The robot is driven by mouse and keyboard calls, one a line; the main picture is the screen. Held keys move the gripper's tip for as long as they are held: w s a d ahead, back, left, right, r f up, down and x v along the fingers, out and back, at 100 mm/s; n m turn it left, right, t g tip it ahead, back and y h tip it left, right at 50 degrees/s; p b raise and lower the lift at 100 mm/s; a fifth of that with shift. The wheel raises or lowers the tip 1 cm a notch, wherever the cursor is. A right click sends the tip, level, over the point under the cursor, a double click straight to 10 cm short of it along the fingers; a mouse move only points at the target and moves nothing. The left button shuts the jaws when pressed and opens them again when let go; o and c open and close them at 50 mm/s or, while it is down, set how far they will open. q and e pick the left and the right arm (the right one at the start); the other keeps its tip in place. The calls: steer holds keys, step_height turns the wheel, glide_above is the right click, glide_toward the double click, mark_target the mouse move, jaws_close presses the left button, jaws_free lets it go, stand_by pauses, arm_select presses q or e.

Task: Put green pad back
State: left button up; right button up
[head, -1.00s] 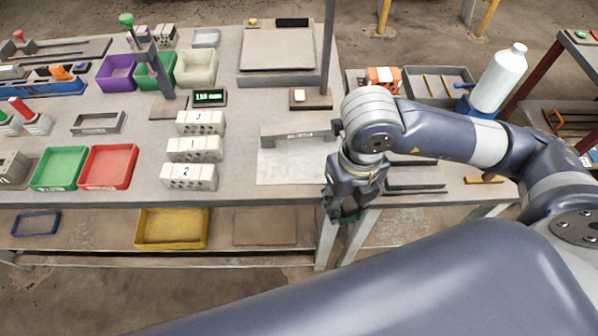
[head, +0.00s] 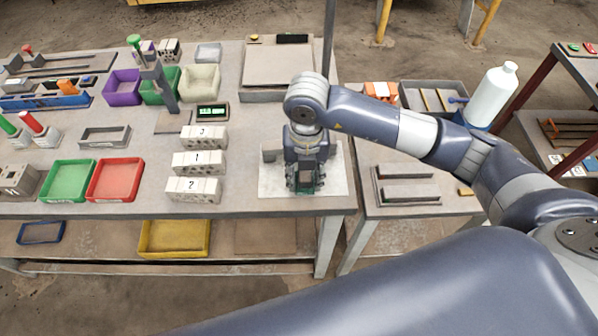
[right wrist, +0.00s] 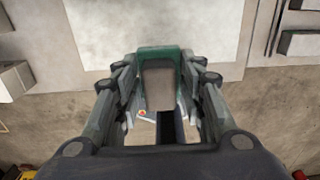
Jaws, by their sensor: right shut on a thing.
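My right gripper (head: 305,187) is over the pale grey sheet (head: 335,184) near the front edge of the main table. It is shut on the green pad (right wrist: 160,51), seen in the right wrist view as a green piece with a grey-brown middle, between the fingertips (right wrist: 163,88). In the head view only a little dark green shows at the fingertips. The pad appears above the near part of the sheet; I cannot tell whether it touches. A grey bar on the sheet is mostly hidden behind my gripper. My left gripper is not in view.
White hollow bricks (head: 193,189) stand left of the sheet. Red (head: 117,196) and green (head: 68,197) trays lie further left. A side table with grey channel pieces (head: 407,193) is at the right. A thin upright post (head: 329,40) rises behind my right arm.

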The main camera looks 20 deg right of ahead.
steer(key=shift+w+a+f, duration=0.1)
steer(key=shift+w+a, duration=0.05)
steer(key=shift+w, duration=0.4)
steer(key=shift+w+a, duration=0.15)
steer(key=shift+w, duration=0.35)
steer(key=shift+f+p, duration=0.35)
steer(key=shift+p, duration=0.2)
step_height(320, 180, down, 2)
steer(key=shift+w+f+p, duration=0.1)
steer(key=shift+f+p, duration=0.1)
steer(key=shift+p, duration=0.25)
steer(key=shift+f, duration=0.25)
steer(key=shift+f, duration=0.25)
steer(key=o, duration=1)
steer(key=shift+r, duration=0.1)
